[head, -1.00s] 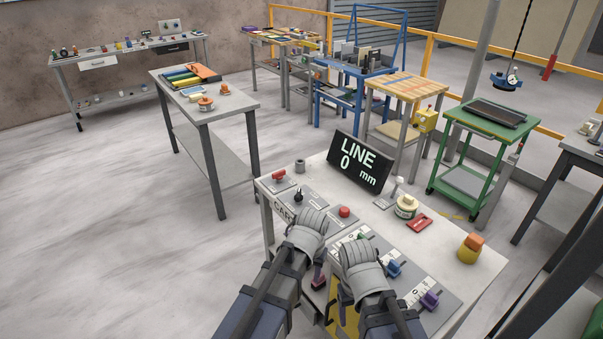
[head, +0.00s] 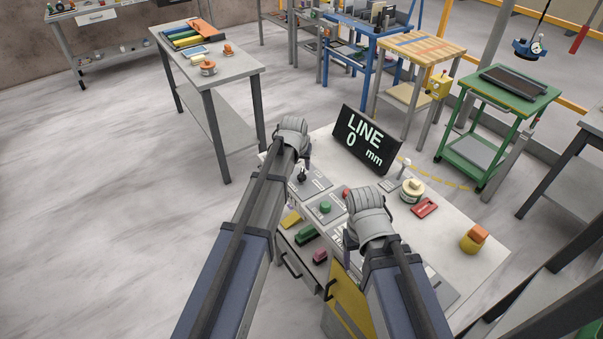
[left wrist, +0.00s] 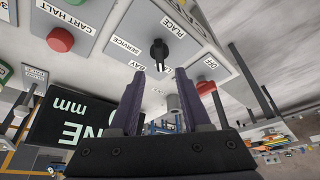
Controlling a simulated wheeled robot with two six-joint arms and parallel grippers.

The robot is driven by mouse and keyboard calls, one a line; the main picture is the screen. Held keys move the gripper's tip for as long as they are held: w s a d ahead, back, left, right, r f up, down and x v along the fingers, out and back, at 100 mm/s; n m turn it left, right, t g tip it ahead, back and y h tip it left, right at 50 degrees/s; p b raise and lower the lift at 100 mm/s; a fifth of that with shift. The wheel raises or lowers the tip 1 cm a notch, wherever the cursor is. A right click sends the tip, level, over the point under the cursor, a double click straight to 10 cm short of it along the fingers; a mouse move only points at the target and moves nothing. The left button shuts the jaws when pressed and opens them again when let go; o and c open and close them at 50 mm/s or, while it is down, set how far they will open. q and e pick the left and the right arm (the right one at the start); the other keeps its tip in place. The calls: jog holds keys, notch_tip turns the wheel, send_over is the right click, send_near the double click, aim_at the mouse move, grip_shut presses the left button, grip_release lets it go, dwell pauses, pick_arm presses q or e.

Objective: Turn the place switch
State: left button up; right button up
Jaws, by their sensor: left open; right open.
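The place switch is a black rotary knob (left wrist: 158,50) on a grey plate lettered PLACE, SERVICE and BAY. It also shows in the head view as a small black knob (head: 302,176) at the bench's left end. In the left wrist view my left gripper (left wrist: 158,76) is open, its two dark fingers apart, with the knob just beyond the gap between the tips. In the head view my left gripper (head: 306,160) is largely hidden behind its wrist. My right gripper (head: 350,238) hangs over the panels near the bench's front edge, its fingers mostly hidden by its wrist.
A red CART HALT button (left wrist: 60,39) and a red knob (left wrist: 215,62) by an OFF label flank the switch. The LINE 0 mm display (head: 364,140) stands behind. A yellow-orange object (head: 473,239) and a red block (head: 424,207) lie right. An open drawer (head: 300,250) sits below.

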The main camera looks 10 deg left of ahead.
aim_at(302, 173)
pick_arm(q)
jog(key=b+x, duration=0.5)
jog(key=x, duration=0.1)
jog(key=shift+f, duration=0.35)
jog(key=shift+r, duration=0.1)
grip_shut()
